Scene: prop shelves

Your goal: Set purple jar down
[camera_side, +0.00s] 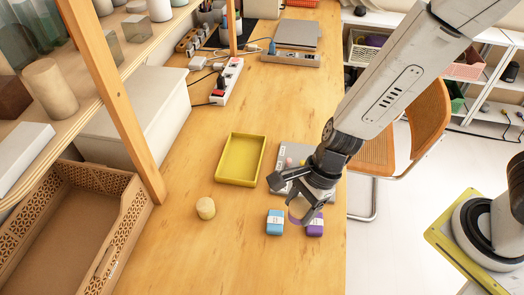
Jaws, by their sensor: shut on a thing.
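My gripper (304,206) points down over the right part of the wooden table and is shut on the purple jar (295,217). Only a rounded purple edge of the jar shows between and beside the dark fingers; the rest is hidden. I cannot tell whether its base touches the table. Right beside it stand a blue block with a white label (275,223) on the left and a purple block with a white label (316,226) on the right.
A yellow tray (241,181) lies empty to the left, with a tan cylinder (206,208) in front of it. A grey board (290,152) lies behind my gripper. A brown crate (122,205) and shelves stand at left. The table's front middle is clear; its right edge is close.

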